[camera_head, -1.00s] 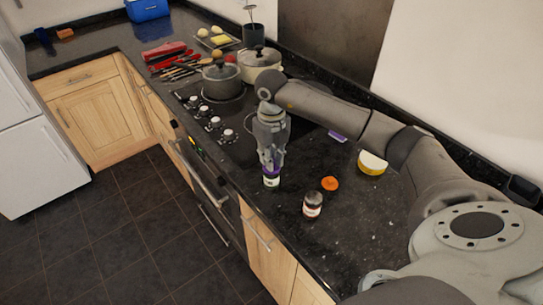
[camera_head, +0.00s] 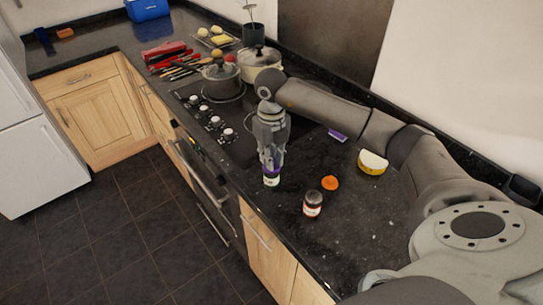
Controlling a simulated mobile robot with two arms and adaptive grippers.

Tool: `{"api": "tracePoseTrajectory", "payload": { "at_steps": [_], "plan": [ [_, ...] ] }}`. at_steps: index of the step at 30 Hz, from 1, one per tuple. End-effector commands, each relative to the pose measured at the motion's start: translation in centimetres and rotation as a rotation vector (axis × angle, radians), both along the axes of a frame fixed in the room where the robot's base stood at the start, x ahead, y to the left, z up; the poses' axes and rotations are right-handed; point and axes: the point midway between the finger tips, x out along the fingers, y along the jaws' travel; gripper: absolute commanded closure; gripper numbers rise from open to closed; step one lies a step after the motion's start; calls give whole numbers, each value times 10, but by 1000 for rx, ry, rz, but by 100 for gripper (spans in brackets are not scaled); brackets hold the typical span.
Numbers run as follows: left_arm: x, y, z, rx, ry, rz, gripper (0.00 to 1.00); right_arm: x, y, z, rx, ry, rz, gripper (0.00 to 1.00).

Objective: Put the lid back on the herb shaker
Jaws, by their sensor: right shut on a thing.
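My right gripper (camera_head: 271,160) points down near the counter's front edge and is shut on a purple lid (camera_head: 271,171). The lid is at the top of a small pale shaker with a green label (camera_head: 271,181), which stands upright on the counter directly below the fingers. The lid looks in contact with the shaker's top, but I cannot tell whether it is seated. The fingers partly hide the lid. My left gripper is out of view.
A dark jar with a red-and-white label (camera_head: 312,205) and an orange lid (camera_head: 330,183) are to the right. A yellow-and-white round item (camera_head: 372,162) and a purple item (camera_head: 337,135) lie farther back. Pots (camera_head: 222,80) stand beyond. The counter's right front is clear.

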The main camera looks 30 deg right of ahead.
Motion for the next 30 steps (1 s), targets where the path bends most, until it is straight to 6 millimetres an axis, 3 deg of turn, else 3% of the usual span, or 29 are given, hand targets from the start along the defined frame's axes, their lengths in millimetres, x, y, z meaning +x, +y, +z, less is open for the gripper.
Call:
{"api": "tracePoseTrajectory", "payload": {
  "at_steps": [30],
  "plan": [
    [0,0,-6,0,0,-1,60,0,0,-3,0,-1,0,92]
  ]
}}
